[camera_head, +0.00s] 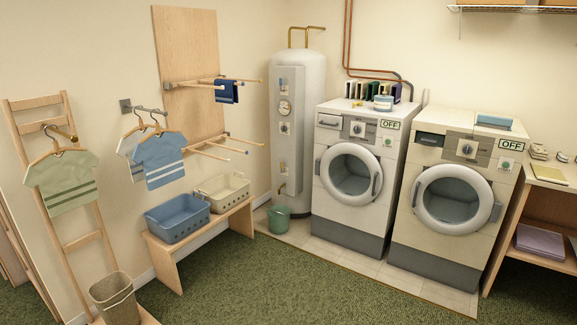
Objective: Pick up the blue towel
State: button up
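A dark blue towel (227,91) hangs folded over the upper rods of a wooden wall drying rack (178,32). It hangs near the middle of the rods, above head-of-bench height and left of the water heater. A lighter blue flat item (494,121) lies on top of the right washing machine; I cannot tell whether it is cloth. My gripper is not in view.
Below the rack a wooden bench (241,219) holds a blue basket (177,218) and a cream basket (222,191). Shirts (160,160) hang left of it. A green bucket (279,219) stands by the heater (298,130). The green carpet (290,285) in front is clear.

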aim_at(230, 95)
jog(key=u, duration=0.2)
jog(key=i, duration=1)
jog(key=u, duration=0.6)
jog(key=i, duration=0.95)
jog(key=u, duration=0.8)
jog(key=i, duration=1.35)
jog(key=u, duration=0.4)
